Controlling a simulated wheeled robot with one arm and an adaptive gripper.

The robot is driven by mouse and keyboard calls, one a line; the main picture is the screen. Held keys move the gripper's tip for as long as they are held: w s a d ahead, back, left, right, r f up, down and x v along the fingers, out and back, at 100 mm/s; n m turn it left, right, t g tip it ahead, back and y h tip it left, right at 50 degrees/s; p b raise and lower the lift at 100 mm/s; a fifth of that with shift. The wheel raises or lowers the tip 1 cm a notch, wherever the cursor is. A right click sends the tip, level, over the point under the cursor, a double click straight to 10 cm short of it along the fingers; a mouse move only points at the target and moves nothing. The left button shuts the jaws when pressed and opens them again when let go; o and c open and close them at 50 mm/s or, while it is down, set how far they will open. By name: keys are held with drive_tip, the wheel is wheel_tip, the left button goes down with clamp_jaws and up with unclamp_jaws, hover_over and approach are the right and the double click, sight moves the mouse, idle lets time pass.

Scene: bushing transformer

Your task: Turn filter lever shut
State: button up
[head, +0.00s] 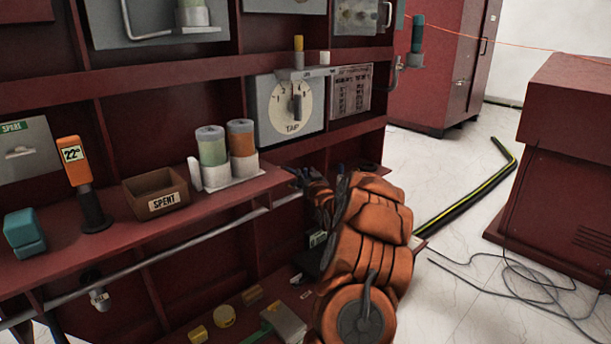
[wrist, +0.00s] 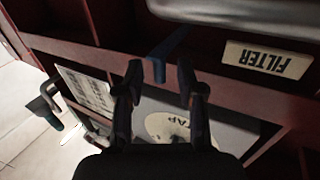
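A blue lever (wrist: 166,50) shows in the wrist view, in front of a dark red panel. A FILTER label (wrist: 268,59), upside down in this view, is to its right. My gripper (wrist: 160,80) is open, its two dark fingers apart on either side of the lever's lower end. I cannot tell whether either finger touches it. In the head view my gripper (head: 306,178) is at the shelf edge below the tap dial, and my orange-covered arm hides much around it. I cannot make out the lever clearly there.
The shelf holds a SPENT box (head: 156,192), an orange handheld device (head: 76,165), a teal block (head: 24,232) and two canisters (head: 228,155). The TAP dial (head: 291,106) is above. Cables (head: 520,270) lie on the floor at right.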

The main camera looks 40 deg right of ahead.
drive_tip(key=shift+x, duration=0.95)
clamp_jaws()
